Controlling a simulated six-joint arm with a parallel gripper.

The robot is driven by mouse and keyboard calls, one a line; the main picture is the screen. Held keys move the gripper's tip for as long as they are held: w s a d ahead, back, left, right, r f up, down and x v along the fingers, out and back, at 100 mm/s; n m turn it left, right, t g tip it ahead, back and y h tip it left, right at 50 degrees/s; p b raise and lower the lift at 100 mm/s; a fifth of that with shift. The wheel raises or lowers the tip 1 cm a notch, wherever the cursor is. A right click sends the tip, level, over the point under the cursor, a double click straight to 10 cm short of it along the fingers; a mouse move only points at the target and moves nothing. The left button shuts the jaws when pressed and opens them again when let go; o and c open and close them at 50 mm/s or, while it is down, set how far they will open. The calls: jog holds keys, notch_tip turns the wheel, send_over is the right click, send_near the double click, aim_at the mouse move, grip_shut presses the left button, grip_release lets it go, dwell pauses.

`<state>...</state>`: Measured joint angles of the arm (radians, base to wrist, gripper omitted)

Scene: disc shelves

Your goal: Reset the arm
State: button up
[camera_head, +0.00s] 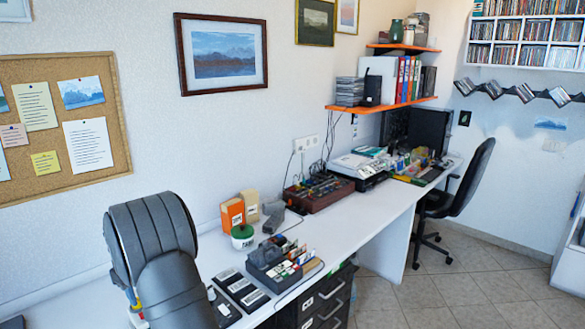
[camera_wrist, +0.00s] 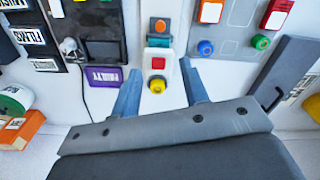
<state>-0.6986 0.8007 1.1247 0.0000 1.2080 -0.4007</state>
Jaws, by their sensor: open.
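My gripper (camera_wrist: 161,66) shows in the wrist view as two blue-grey fingers set apart, with nothing held between them. The fingers point toward a white panel piece with a red button (camera_wrist: 158,63) and a yellow knob (camera_wrist: 157,86). The yellow knob appears between the fingers; I cannot tell how far off it is. In the head view my dark grey arm (camera_head: 155,245) rises at the lower left, in front of the desk and wall. The fingers cannot be made out there.
The wrist view shows a purple label (camera_wrist: 103,79), an orange box (camera_wrist: 22,129) and a dark grey bar (camera_wrist: 287,72). In the head view, the white desk (camera_head: 340,225) holds a dark organizer (camera_head: 262,255) and orange box (camera_head: 232,213). An orange shelf (camera_head: 380,105) hangs above; a chair (camera_head: 470,185) stands right.

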notch_tip(320, 180, down, 16)
jog(key=shift+f, duration=0.1)
jog(key=shift+s+d+f, duration=0.2)
jog(key=shift+f, duration=0.05)
jog(key=s+d, duration=0.2)
jog(key=s+d+r, duration=0.1)
jog(key=s+d, duration=0.2)
jog(key=shift+d, duration=0.1)
notch_tip(320, 180, up, 17)
jog(key=w+d+f+m, duration=0.3)
jog(key=w+d+f, duration=0.1)
jog(key=d, duration=0.4)
jog(key=shift+w+d+f, duration=0.2)
jog(key=shift+w+f, duration=0.05)
jog(key=shift+f, duration=0.65)
